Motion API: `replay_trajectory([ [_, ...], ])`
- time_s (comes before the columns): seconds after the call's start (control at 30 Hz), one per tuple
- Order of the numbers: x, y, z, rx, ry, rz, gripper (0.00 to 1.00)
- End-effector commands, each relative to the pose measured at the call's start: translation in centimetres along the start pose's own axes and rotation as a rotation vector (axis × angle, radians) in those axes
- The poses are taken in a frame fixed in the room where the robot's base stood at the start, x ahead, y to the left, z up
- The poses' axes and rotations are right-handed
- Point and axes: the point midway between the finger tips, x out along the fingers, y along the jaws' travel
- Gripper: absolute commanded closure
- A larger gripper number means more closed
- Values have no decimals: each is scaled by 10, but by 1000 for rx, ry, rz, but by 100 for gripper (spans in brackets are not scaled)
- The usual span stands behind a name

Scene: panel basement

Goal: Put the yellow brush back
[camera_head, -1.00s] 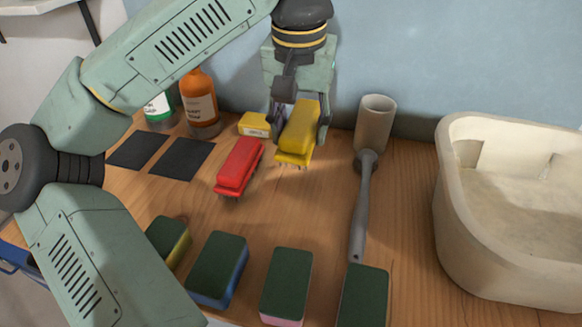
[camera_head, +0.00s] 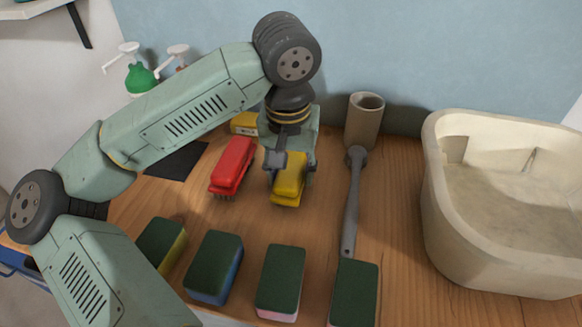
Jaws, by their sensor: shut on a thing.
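The yellow brush (camera_head: 289,189) is in the middle of the wooden counter, to the right of the red brush (camera_head: 232,166). My gripper (camera_head: 290,178) points down and is shut on the yellow brush, with a finger on each side of it. The brush's rear end is hidden under the gripper. The brush is at or very near the counter surface; I cannot tell if its bristles touch. A yellow box (camera_head: 244,123) stands behind, near the wall, partly hidden by my arm.
A cream basin (camera_head: 440,225) is at the far right. Several sponges (camera_head: 280,280) line the front. A dark mat (camera_head: 178,162) and pump bottles (camera_head: 140,76) are left.

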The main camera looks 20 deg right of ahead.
Motion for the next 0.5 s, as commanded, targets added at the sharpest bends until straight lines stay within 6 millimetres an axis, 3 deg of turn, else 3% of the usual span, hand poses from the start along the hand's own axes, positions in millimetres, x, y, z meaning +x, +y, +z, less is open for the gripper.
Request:
replay_trajectory([
  [0.1, 4, 0, 0, 0, 1, 0, 92],
  [0.13, 3, 0, 0, 0, 0, 0, 56],
  [0.4, 2, 0, 0, 0, 0, 0, 38],
  [0.5, 2, 0, 0, 0, 0, 0, 37],
])
